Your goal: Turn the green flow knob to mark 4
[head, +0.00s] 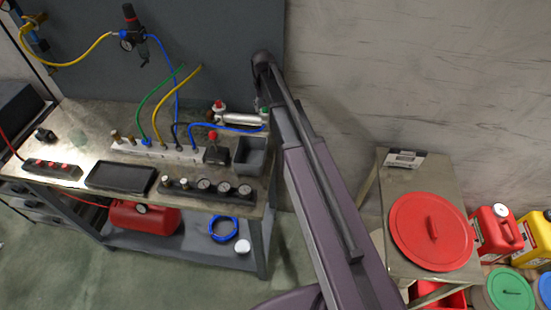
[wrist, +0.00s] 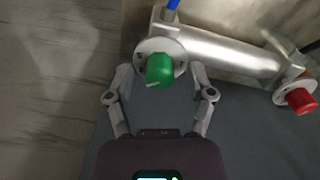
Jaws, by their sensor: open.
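In the wrist view the green flow knob (wrist: 159,69) sits on a round pale dial plate at the left end of a silver cylinder (wrist: 225,52). A light pointer line shows on the knob, but the mark numbers are too small to read. My gripper (wrist: 160,73) is open, with one finger on each side of the knob; I cannot tell whether they touch it. A red knob (wrist: 300,100) is at the cylinder's other end. In the head view the green knob (head: 264,111) and the cylinder (head: 238,118) show beside my arm; my fingers are hidden there.
The bench (head: 90,118) holds a grey bin (head: 252,157), a black tray (head: 121,178) and a gauge strip (head: 207,190). Blue, green and yellow hoses run above it. A side table (head: 385,190) with a red lid (head: 432,231) stands at the right.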

